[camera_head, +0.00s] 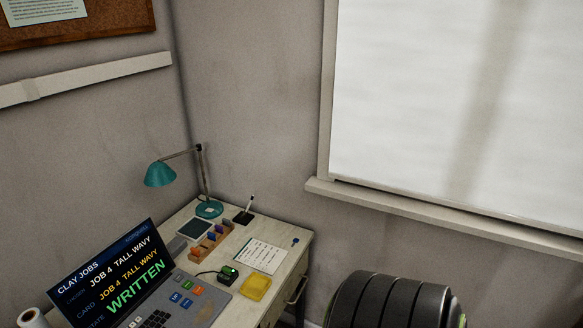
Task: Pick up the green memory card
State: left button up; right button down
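A small black device (228,276), which looks like a card reader, sits on the desk beside the laptop's keyboard side. A small green piece (228,270) shows at its top; it appears to be the green memory card, but it is too small to be certain. A brown rack (203,252) behind it holds several small cards, with orange and blue ones visible. Neither of my grippers is in view.
The desk (292,238) carries a laptop screen (115,275) reading "WRITTEN", a teal lamp (160,174), a paper sheet (261,256), a yellow tray (256,287), a pen stand (243,217) and a white roll (32,317). A dark ribbed form, unidentified, fills the bottom right.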

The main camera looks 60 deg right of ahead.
aim_at(226, 271)
jog(key=z, duration=1.45)
